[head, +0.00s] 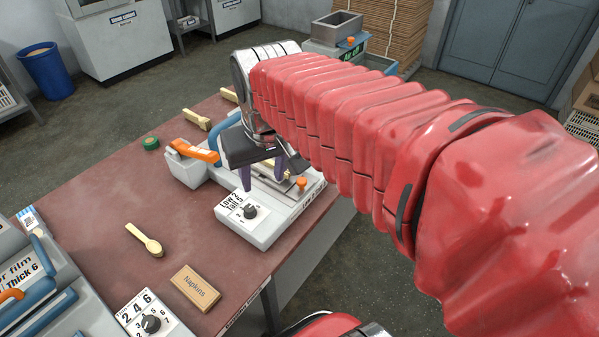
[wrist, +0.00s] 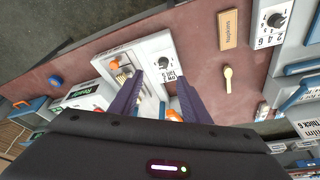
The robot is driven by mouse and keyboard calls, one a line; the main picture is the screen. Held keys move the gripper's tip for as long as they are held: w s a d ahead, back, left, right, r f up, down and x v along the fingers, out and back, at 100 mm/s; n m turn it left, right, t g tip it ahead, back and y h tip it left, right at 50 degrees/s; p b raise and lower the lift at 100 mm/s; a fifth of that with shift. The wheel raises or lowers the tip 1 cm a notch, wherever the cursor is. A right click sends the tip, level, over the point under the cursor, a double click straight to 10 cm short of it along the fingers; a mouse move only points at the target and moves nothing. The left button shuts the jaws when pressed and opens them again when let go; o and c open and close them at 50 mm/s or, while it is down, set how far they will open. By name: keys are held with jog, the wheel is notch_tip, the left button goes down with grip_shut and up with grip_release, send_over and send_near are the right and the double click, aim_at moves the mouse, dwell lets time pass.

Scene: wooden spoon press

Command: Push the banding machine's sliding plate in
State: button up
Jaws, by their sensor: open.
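The banding machine (head: 258,228) is a white unit on the brown table, with a dial marked LOW 2 Tall 5 and an orange lever (head: 196,151). Its sliding plate appears to be the metal part (head: 272,171) with an orange knob (head: 301,183) at the right side; the knob also shows in the wrist view (wrist: 115,64). Pale spoons seem to lie there, partly hidden by a finger. My gripper (head: 265,182) is open and empty above the machine. In the wrist view its purple fingers (wrist: 160,80) point toward the dial side. Whether they touch the machine I cannot tell.
A loose wooden spoon (head: 146,241) and the Napkins block (head: 195,288) lie on the table in front. Other spoons (head: 197,120) and a green roll (head: 151,143) lie behind. A film machine (head: 22,268) stands at the left. The middle left of the table is free.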

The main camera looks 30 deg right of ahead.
jog(key=w+d+f+m+g, duration=0.1)
jog(key=w+d+m+g, duration=0.1)
jog(key=w+d, duration=0.45)
jog(key=m+g, duration=0.1)
jog(key=g, duration=0.1)
send_over(301, 180)
jog(key=shift+y, duration=0.3)
notch_tip(301, 180, down, 5)
jog(key=shift+d+r, duration=0.1)
jog(key=shift+r, duration=0.1)
notch_tip(301, 180, down, 14)
jog(key=shift+r, duration=0.1)
jog(key=shift+c, duration=0.5)
grip_shut()
